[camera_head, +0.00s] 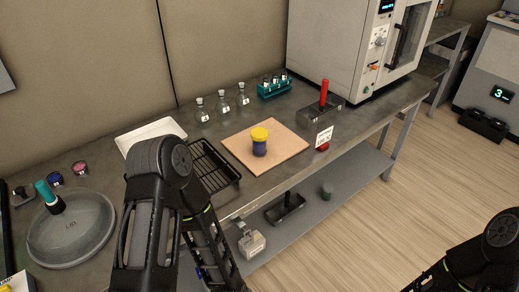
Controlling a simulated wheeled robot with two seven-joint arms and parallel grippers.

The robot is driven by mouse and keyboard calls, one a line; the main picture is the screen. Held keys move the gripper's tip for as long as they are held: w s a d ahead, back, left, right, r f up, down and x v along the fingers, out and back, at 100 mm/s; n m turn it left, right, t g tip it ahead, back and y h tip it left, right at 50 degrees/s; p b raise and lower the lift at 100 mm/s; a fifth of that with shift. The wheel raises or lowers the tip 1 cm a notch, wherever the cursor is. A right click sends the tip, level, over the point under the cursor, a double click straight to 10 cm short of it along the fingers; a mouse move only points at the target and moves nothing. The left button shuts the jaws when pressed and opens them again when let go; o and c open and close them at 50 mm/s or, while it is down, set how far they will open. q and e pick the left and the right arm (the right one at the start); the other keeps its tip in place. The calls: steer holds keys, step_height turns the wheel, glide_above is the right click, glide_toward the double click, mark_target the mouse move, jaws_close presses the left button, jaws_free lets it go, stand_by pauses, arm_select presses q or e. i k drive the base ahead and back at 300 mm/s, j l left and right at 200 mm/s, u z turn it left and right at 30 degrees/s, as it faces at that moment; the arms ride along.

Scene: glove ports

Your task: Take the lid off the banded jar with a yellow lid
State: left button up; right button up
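The jar (260,149) is small and dark blue, with a yellow lid (259,134) on top. It stands upright near the middle of a light wooden board (285,158) on the grey bench. A band on it is too small to make out clearly. My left arm rises at the lower left and bends down in front of the bench, left of the jar; its gripper is outside the picture. My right arm shows only at the lower right corner, away from the bench, and its gripper is also out of view. Neither arm touches the jar.
A black wire rack (212,167) and white tray (150,135) lie left of the board. Flasks (223,107) and a green rack (275,88) stand behind. A red-handled block (322,106) and small sign (324,136) stand right. A round lid (70,232) lies far left.

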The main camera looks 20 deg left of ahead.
mark_target(258, 148)
steer(key=u, duration=1)
steer(key=l+u, duration=0.9)
steer(key=k+l+u, duration=0.1)
steer(key=l+u, duration=0.4)
steer(key=k+l+u, duration=0.15)
steer(key=l+u, duration=0.15)
steer(key=u, duration=0.15)
steer(key=k+l, duration=0.3)
steer(key=l, duration=0.2)
steer(key=k+l+u, duration=0.15)
steer(key=k+l, duration=0.15)
steer(key=l, duration=0.2)
steer(key=k+l, duration=0.35)
steer(key=l, duration=0.15)
